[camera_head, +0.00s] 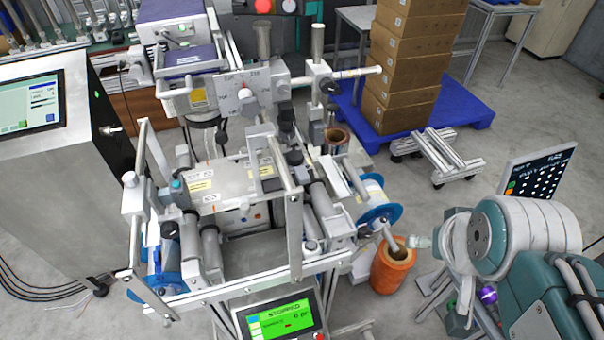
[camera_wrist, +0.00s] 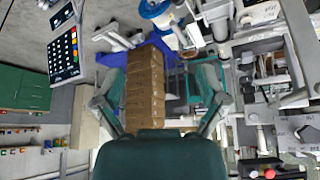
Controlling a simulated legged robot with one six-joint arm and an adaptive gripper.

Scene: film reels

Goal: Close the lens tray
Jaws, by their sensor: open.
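No part in view is clearly marked as the lens tray. In the head view, a pale unit with purple panels (camera_head: 178,28) stands at the back of the film machine, and a lower purple-topped section (camera_head: 192,58) juts out in front of it. I cannot tell whether this is the tray or how far it is open. My gripper (camera_wrist: 160,80) is open and empty in the wrist view, its fingers spread wide with the cardboard boxes seen between them. In the head view, my arm is at the right, apart from the machine.
The film machine (camera_head: 225,188) fills the middle, with a green screen (camera_head: 281,319) at its front and a blue-flanged reel (camera_head: 380,211) on its right. An orange spool (camera_head: 392,272) stands near my arm. Stacked cardboard boxes (camera_head: 408,75) sit on a blue pallet (camera_head: 465,114). Grey floor between is partly clear.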

